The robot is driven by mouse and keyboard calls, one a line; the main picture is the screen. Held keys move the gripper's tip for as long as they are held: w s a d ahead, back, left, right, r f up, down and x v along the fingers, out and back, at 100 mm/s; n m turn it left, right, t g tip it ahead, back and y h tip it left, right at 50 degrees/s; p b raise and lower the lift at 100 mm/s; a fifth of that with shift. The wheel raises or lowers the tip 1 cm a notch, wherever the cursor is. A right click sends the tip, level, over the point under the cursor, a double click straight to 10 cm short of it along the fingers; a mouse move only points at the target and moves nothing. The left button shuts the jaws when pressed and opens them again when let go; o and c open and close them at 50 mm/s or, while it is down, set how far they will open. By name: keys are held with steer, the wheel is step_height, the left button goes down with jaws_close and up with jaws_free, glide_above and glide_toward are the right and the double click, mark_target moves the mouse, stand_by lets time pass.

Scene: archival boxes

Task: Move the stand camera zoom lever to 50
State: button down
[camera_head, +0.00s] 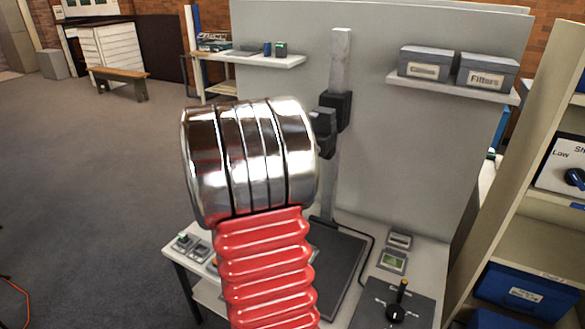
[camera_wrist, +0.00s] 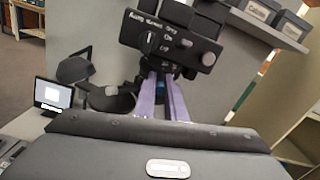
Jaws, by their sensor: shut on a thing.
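The stand camera (camera_head: 324,122) is a black body on a grey upright column in the head view. In the wrist view the stand camera (camera_wrist: 168,42) is close and tilted, with a white-lettered face and a round knob. My gripper (camera_wrist: 163,80) has two lilac fingers reaching up to the underside of the camera. They are shut on a small part there, apparently the zoom lever, which is mostly hidden between the fingertips. The scale reading cannot be made out. In the head view my red and chrome arm hides my gripper.
A dark baseboard (camera_head: 335,265) lies below the camera on the table. Grey boxes (camera_head: 425,62) stand on a wall shelf, and a shelving unit (camera_head: 535,225) is at right. A small screen (camera_wrist: 53,96) is at left.

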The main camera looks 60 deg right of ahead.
steer(key=c, duration=1.8)
jaws_free()
steer(key=shift+a, duration=0.1)
steer(key=a, duration=1.3)
steer(key=shift+a, duration=0.35)
steer(key=shift+w+f, duration=0.1)
